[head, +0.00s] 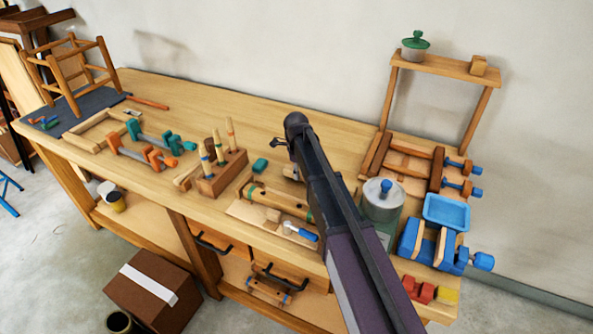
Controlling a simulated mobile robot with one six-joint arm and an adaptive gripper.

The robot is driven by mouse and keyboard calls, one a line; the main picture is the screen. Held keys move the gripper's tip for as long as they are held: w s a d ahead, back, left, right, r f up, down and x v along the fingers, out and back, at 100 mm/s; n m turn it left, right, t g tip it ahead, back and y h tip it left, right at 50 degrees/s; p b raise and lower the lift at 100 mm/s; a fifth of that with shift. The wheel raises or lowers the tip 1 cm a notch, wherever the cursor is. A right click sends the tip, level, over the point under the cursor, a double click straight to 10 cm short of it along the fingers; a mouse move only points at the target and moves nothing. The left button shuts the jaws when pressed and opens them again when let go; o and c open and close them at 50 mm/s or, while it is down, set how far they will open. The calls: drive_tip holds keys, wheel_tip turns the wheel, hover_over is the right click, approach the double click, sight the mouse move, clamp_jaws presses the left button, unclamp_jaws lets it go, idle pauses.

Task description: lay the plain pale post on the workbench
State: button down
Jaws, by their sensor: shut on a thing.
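My gripper (280,143) is at the far end of my dark arm, over the middle of the workbench (190,95). The arm hides most of it, and its fingertips cannot be made out. A short bit of pale wood (290,172) shows just left of the arm, below the wrist. It looks like the plain pale post in my shut gripper, but most of it is hidden. I cannot tell whether it touches the bench. A wooden block (222,175) to the left holds several upright posts, some with coloured bands.
Orange and green clamps (150,145) and a wooden frame (103,130) lie left. A long wooden piece (272,202) lies near the front edge. A grey canister (383,198), blue tray (447,212) and shelf stand (440,66) are right. Bare benchtop runs along the back.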

drive_tip(key=shift+f, duration=0.25)
idle(0.3)
drive_tip(key=shift+c, duration=0.6)
unclamp_jaws()
drive_tip(key=shift+o, duration=0.6)
drive_tip(key=shift+s+r, duration=0.1)
drive_tip(key=shift+s, duration=0.05)
drive_tip(key=shift+r, duration=0.35)
drive_tip(key=shift+r+p, duration=3.15)
drive_tip(key=shift+p, duration=0.15)
